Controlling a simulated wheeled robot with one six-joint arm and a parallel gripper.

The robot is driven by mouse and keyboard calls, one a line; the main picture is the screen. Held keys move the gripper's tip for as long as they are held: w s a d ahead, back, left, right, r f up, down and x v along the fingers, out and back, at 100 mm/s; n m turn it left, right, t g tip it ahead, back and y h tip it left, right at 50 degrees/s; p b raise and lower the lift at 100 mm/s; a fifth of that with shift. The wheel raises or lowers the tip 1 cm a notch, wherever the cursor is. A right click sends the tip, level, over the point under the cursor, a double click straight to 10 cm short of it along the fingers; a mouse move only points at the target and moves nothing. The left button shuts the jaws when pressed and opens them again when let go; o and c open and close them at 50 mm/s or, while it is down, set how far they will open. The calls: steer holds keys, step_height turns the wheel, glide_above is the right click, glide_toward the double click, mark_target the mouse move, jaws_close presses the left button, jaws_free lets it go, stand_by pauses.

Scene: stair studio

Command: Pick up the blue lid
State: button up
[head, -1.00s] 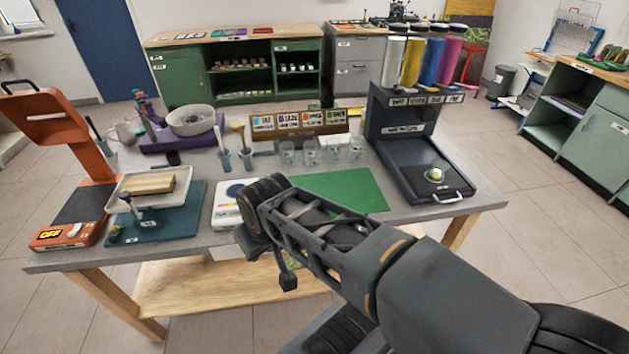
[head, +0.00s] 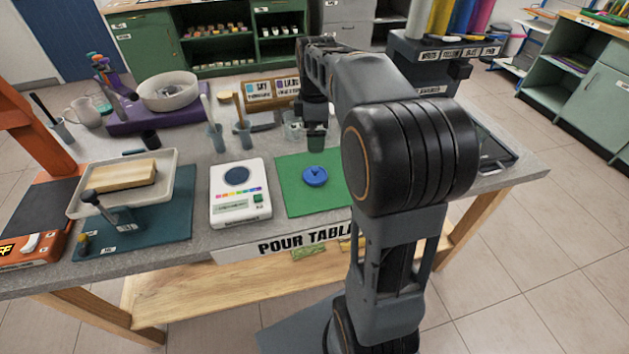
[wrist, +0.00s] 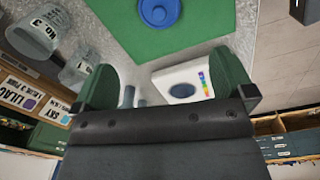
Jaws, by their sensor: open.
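The blue lid (head: 315,176) lies on the green mat (head: 296,201) near the table's front edge. It is round with a raised centre. It also shows at the top of the wrist view (wrist: 159,12). My gripper (head: 316,140) points down beyond the lid, above the back part of the mat in the head view, apart from the lid. In the wrist view my gripper (wrist: 166,80) is open and empty, with its two green finger pads wide apart. My arm hides the right part of the mat.
A white scale (head: 240,205) stands left of the mat. Clear cups (wrist: 78,67) stand close to my gripper at the back. A label rack (head: 270,91) stands behind. A dark dispenser stand (head: 432,75) is at the right.

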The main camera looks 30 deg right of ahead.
steer(key=b, duration=0.1)
glide_toward(317, 169)
steer(key=shift+n, duration=0.3)
steer(key=f, duration=0.5)
steer(key=shift+w, duration=0.35)
steer(key=shift+s+f+b, duration=0.2)
steer(key=shift+f+b, duration=0.45)
steer(key=shift+f, duration=2.1)
steer(key=c, duration=0.9)
